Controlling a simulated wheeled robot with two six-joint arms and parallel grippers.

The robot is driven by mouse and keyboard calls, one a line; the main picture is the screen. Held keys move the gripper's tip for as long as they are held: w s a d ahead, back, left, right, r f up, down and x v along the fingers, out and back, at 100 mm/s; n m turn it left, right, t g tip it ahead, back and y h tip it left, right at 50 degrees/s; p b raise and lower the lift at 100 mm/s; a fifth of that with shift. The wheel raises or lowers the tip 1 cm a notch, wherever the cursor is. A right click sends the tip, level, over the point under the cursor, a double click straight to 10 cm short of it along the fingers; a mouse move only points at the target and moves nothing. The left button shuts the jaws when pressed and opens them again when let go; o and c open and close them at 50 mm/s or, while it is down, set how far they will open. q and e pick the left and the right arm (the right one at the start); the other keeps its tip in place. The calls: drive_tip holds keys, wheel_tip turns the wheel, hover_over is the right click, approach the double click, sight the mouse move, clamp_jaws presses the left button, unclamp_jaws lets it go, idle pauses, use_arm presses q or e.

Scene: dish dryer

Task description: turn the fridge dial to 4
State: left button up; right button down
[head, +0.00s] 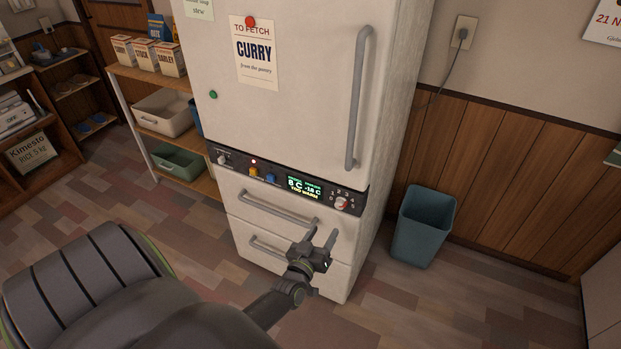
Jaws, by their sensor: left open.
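The white fridge (290,105) stands in the middle of the head view. A dark control strip crosses it below the upper door. The dial (341,204) is at the right end of this strip, a small round knob with red on it and numbers around it. Its exact setting is too small to read surely. A lit green display (304,187) sits left of the dial. My left gripper (321,240) is open and empty, in front of the lower drawers, a little below and left of the dial in the picture. It appears apart from the dial. My right gripper is not in view.
Two drawer handles (278,209) and a long door handle (358,100) stick out from the fridge. A blue bin (423,226) stands on the floor to the right. Shelves with boxes and tubs (165,112) stand to the left. The floor in front is clear.

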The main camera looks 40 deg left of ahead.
use_arm(q)
drive_tip(key=v, duration=0.7)
drive_tip(key=shift+b, duration=0.3)
drive_tip(key=shift+s, duration=0.1)
